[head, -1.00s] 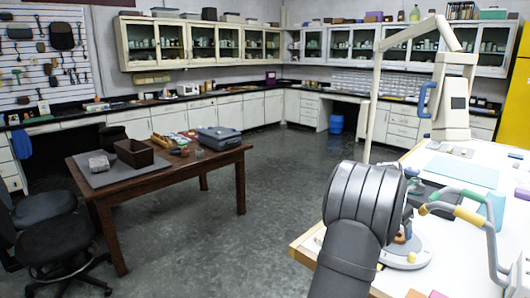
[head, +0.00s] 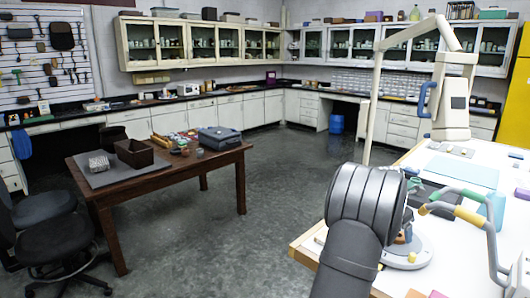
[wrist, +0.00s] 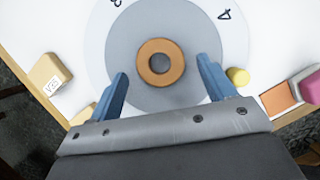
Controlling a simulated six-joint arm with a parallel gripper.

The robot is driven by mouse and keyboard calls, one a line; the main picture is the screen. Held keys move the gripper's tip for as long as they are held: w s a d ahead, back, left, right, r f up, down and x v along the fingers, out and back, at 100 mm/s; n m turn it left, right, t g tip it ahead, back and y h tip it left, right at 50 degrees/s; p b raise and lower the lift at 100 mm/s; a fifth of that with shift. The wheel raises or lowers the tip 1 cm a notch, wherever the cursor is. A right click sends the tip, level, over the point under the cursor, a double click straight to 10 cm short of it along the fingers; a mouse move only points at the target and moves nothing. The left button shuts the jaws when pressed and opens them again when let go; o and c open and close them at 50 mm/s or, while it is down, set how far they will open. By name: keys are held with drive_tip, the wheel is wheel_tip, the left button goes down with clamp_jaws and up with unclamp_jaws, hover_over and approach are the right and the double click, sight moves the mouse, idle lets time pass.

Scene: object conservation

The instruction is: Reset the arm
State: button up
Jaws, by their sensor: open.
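My gripper (wrist: 162,66) is open in the wrist view, with its two blue fingers apart and nothing between them touching. An orange-brown ring (wrist: 145,73) lies below, between the fingers in the picture, on a grey round disc (wrist: 160,20) with a white numbered border. In the head view the grey disc (head: 408,258) stands on the white table at the right, partly behind my dark grey arm. My arm hides most of the gripper there.
The white table (head: 455,262) also carries a light blue mat (head: 463,171) and a pale machine (head: 453,100). In the wrist view, a tan block (wrist: 50,73), yellow cylinder (wrist: 238,77) and pink block (wrist: 310,88) surround the disc. A brown table (head: 220,162) stands left, with clear floor between.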

drive_tip(key=shift+x, duration=0.9)
wheel_tip(320, 180, up, 11)
drive_tip(key=s+a+r+m, duration=0.2)
drive_tip(key=s+a+r, duration=0.3)
drive_tip(key=s+a, duration=0.25)
drive_tip(key=s+d+f+m+g, duration=0.1)
drive_tip(key=s+d, duration=0.4)
drive_tip(key=s, duration=0.6)
drive_tip(key=s+d+f+m+g, duration=0.2)
drive_tip(key=s+d+f+m, duration=0.2)
drive_tip(key=s, duration=0.7)
drive_tip(key=s+d+f+m+g, duration=0.1)
drive_tip(key=s+d+f+m, duration=0.2)
drive_tip(key=s, duration=0.8)
drive_tip(key=d+m, duration=0.2)
drive_tip(key=d, duration=0.2)
drive_tip(key=shift+g+y, duration=0.3)
drive_tip(key=shift+f, duration=0.1)
